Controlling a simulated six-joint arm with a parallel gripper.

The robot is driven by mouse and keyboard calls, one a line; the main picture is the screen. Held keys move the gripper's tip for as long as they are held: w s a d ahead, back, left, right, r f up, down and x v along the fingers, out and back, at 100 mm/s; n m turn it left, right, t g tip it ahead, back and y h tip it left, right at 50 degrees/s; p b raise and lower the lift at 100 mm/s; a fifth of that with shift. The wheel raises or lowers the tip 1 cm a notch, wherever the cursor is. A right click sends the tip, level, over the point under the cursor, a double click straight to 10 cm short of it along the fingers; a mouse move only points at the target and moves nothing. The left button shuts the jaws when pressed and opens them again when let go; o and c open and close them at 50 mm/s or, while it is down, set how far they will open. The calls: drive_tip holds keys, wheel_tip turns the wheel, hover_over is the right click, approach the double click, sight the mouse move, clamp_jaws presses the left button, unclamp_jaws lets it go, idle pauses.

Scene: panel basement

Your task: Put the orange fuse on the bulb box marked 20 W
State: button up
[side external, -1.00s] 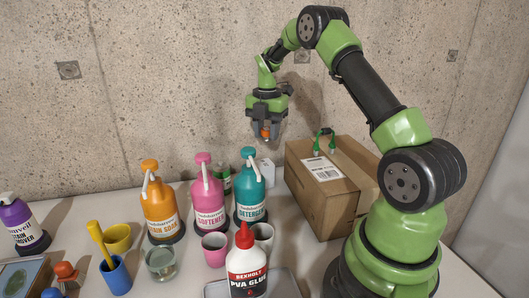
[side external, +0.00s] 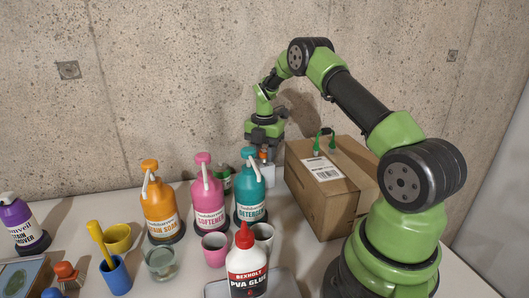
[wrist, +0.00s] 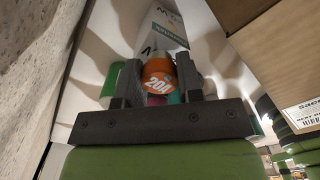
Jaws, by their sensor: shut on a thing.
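The orange fuse (side external: 264,154), printed 20A in the wrist view (wrist: 158,80), is held between the two fingers of my gripper (side external: 265,150). My gripper (wrist: 158,72) is shut on it and points down. A white bulb box (side external: 268,173) stands behind the teal detergent bottle, partly hidden by it. The fuse is at or just above the box top; I cannot tell if they touch. In the wrist view the white box (wrist: 165,25) shows a teal band and dark lettering beyond the fuse. Its wattage mark is not readable.
A cardboard box (side external: 325,195) with a green-ended cable (side external: 324,138) on top stands close on the right. The teal detergent bottle (side external: 249,195) stands in front, with pink (side external: 207,195) and orange (side external: 160,205) bottles to the left. The concrete wall is behind.

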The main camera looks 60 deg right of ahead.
sight(264, 151)
drive_tip(key=o, duration=0.9)
drive_tip(key=shift+f, duration=0.1)
wheel_tip(264, 151, up, 12)
drive_tip(key=r, duration=0.1)
drive_tip(key=s+a+r+m+t, duration=0.2)
drive_tip(key=a+r+m, duration=0.4)
drive_tip(key=a+r, duration=0.3)
drive_tip(key=s+a+r+m+t, duration=0.2)
drive_tip(key=s+a+r+m, duration=0.2)
drive_tip(key=s+a+m, duration=0.45)
drive_tip(key=s+a+f+m+t+y, duration=0.2)
drive_tip(key=s+a+f+m+t, duration=0.1)
drive_tip(key=s+a+m, duration=0.5)
drive_tip(key=shift+s+a, duration=0.2)
drive_tip(key=shift+s, duration=0.55)
drive_tip(key=shift+m, duration=0.25)
